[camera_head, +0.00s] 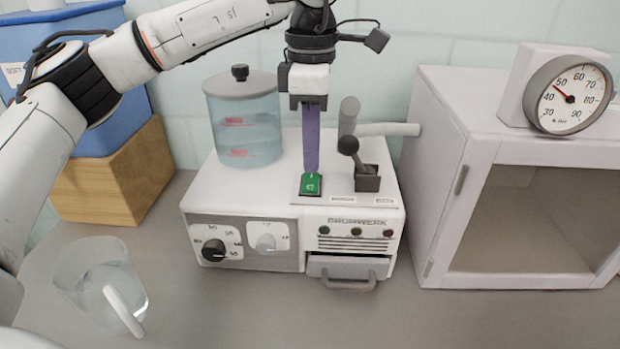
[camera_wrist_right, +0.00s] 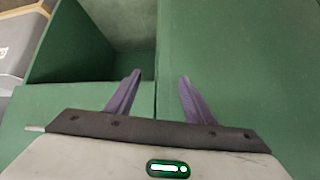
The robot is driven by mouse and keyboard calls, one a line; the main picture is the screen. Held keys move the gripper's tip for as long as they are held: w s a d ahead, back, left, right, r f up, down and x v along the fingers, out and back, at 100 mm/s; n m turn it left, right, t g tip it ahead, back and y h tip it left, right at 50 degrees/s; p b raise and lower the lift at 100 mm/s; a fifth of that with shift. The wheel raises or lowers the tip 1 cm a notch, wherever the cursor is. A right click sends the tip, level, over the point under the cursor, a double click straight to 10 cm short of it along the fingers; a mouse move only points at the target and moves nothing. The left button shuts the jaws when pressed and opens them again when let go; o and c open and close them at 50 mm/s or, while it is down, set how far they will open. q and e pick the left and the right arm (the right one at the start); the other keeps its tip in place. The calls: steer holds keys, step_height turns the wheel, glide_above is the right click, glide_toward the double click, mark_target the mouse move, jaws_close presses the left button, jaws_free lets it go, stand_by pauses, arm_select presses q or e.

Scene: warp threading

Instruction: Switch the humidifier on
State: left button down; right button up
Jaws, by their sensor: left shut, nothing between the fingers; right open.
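The humidifier (camera_head: 300,215) is a white box with a lidded water tank (camera_head: 243,125) on its left and dials on its front. A green rocker switch (camera_head: 312,184) sits on its top panel. My left gripper (camera_head: 311,168) is shut and empty, pointing straight down, with its purple fingertips at the back edge of the green switch. I cannot tell whether they touch it. A black-knobbed lever (camera_head: 350,147) stands right of the switch. My right gripper (camera_wrist_right: 160,95) is open and empty in the right wrist view, in front of green surfaces.
A glass jug (camera_head: 100,290) with water stands at front left. A white cabinet (camera_head: 440,170) with a round gauge (camera_head: 568,95) on top stands to the right.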

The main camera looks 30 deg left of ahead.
mark_target(311, 176)
stand_by(0.4)
arm_select(q)
steer(key=shift+f+b, duration=0.45)
steer(key=shift+f, duration=0.35)
stand_by(0.5)
step_height(311, 176, up, 2)
steer(key=shift+r+p, duration=0.1)
steer(key=shift+p, duration=0.8)
steer(key=shift+r+p, duration=0.9)
steer(key=shift+r, duration=0.05)
step_height(311, 176, up, 3)
steer(key=shift+p, duration=1.2)
